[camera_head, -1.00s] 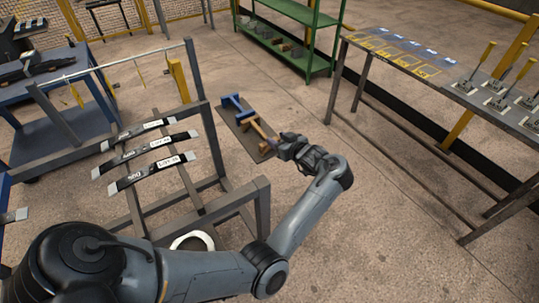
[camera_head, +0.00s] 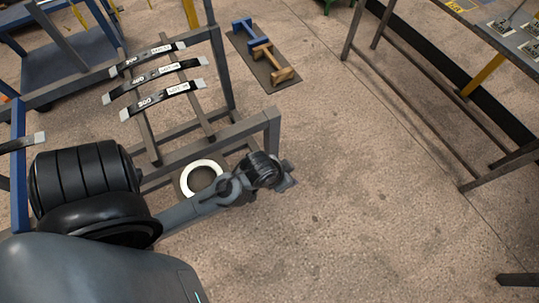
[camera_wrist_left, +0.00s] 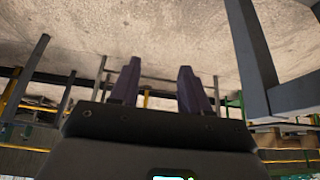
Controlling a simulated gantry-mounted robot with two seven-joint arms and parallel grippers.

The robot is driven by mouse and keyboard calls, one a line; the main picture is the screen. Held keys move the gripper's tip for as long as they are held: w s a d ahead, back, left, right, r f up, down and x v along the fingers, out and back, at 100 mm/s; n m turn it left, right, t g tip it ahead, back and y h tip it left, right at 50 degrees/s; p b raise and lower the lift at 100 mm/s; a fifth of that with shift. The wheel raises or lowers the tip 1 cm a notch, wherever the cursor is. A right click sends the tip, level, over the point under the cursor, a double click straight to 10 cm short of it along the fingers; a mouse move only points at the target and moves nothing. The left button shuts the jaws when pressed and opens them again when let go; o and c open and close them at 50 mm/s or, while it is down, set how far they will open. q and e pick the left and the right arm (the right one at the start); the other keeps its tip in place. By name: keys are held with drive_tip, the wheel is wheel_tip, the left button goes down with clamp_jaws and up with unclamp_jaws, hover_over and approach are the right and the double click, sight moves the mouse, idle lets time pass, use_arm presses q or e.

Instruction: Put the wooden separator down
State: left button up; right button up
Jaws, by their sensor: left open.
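The wooden separator (camera_head: 282,75), a tan I-shaped piece, rests on a dark mat (camera_head: 257,68) on the floor in the head view. It lies just in front of a similar blue separator (camera_head: 242,30). My left gripper (camera_head: 288,177) is well in front of the mat, near the corner of the grey rack, and apart from both separators. In the left wrist view its two dark fingers (camera_wrist_left: 158,85) are spread with nothing between them. The separators cannot be made out in the wrist view. My right gripper is not in view.
A grey metal rack (camera_head: 240,128) with black leaf springs (camera_head: 155,75) stands at the left, beside my left arm. A white ring (camera_head: 202,163) is by its base. A table frame (camera_head: 410,95) stands at the right. The floor between is clear.

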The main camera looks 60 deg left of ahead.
use_arm(q)
drive_tip(key=s+d+m+g, duration=0.2)
drive_tip(key=s+d, duration=0.1)
drive_tip(key=s, duration=0.5)
drive_tip(key=shift+d+r+h, duration=0.15)
drive_tip(key=shift+d+h, duration=0.05)
drive_tip(key=shift+h, duration=0.1)
